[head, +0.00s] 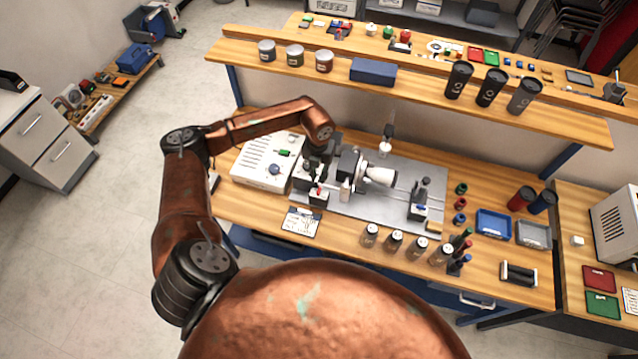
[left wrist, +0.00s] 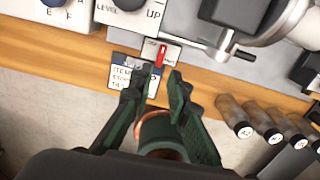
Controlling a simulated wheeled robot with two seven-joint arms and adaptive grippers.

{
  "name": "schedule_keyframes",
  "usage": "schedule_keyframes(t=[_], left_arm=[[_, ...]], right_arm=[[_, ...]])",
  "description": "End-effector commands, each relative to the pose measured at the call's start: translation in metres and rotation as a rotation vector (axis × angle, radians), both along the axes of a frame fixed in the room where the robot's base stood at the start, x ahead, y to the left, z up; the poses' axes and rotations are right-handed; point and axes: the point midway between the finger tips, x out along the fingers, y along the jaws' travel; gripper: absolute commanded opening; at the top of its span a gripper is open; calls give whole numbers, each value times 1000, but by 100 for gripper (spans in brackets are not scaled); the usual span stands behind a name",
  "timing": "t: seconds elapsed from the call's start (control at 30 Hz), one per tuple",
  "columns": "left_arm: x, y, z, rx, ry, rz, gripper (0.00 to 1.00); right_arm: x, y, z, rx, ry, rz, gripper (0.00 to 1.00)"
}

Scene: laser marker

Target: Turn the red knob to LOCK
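The red knob (head: 319,191) sits on a small block with a pale top at the front left of the grey metal plate (head: 437,172). In the left wrist view the red knob (left wrist: 161,55) is a narrow upright bar on a white and red label, whose lettering is too small to read. My left gripper (head: 317,176) is just above and behind the knob in the head view. In the left wrist view my left gripper (left wrist: 155,80) has its fingers apart, with the knob just beyond the tips and not touched. My right gripper is not in view.
A white control box (head: 262,170) stands left of the knob, and the marker's chuck with a white cup (head: 380,176) stands to its right. A printed card (head: 301,222) lies in front. Several tumblers (head: 393,241) stand at the front right. A shelf (head: 420,102) runs behind.

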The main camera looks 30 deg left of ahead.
Motion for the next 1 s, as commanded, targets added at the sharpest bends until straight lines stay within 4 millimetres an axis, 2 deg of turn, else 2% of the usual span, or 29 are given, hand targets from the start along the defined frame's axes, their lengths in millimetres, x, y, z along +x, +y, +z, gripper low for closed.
schedule_keyframes(t=[0.03,0.2,0.7,1.0], left_arm=[[1,0,10,0,-3,-2,16],[1,0,29,0,-2,-1,16],[0,0,36,-1,0,0,16],[0,0,61,-1,-1,0,16]], right_arm=[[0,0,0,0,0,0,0],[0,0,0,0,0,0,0],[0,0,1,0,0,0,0],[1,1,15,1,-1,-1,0]])
